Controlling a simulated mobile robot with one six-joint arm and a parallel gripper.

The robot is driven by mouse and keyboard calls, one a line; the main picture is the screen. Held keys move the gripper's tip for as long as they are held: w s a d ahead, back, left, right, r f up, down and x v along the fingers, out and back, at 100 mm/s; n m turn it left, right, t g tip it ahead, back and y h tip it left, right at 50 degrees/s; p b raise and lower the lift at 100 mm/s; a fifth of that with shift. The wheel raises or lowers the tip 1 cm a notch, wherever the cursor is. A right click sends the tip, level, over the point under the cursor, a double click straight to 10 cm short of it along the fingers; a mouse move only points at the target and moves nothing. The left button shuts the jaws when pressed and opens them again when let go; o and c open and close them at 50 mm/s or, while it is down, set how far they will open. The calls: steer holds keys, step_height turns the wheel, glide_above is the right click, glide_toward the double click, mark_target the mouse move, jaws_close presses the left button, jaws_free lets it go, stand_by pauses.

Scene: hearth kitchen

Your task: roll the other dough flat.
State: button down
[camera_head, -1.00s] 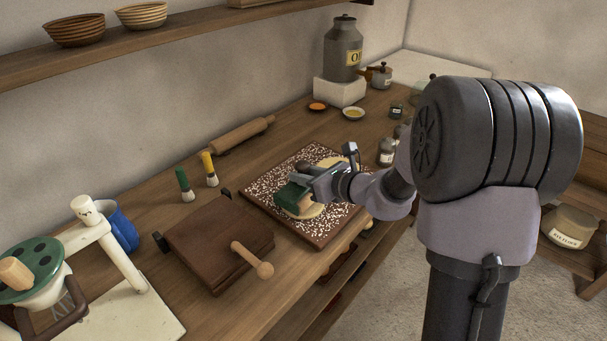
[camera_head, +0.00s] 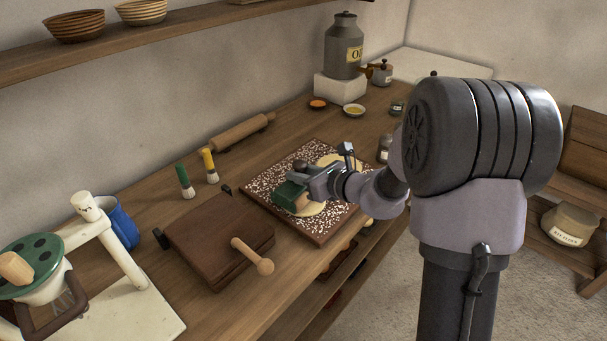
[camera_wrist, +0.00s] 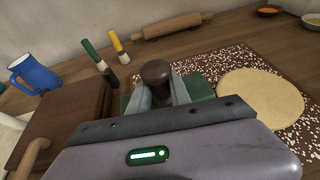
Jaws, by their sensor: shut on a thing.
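The roller's green body also shows below my fingers in the wrist view (camera_wrist: 201,110). The roller sits low over one dough (camera_head: 313,210), mostly hiding it; a pale edge shows beside the tool in the head view. Whether it presses on that dough I cannot tell. The other dough (camera_wrist: 262,97) is a wide flat round, right of my gripper in the wrist view and partly visible behind it in the head view. Both lie on the speckled board (camera_head: 264,185).
A brown wooden press (camera_head: 218,235) with a handle stands left of the board. Two brushes (camera_head: 185,182) and a rolling pin (camera_head: 243,133) lie toward the wall. A blue mug (camera_head: 121,224) is further left. Small bowls and jars stand beyond the board.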

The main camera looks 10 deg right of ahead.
steer(key=shift+w+a+f, duration=0.1)
steer(key=shift+w+a, duration=0.4)
steer(key=shift+w, duration=0.15)
step_height(320, 180, up, 7)
steer(key=p, duration=0.6)
steer(key=shift+r, duration=0.2)
steer(key=shift+f, duration=0.1)
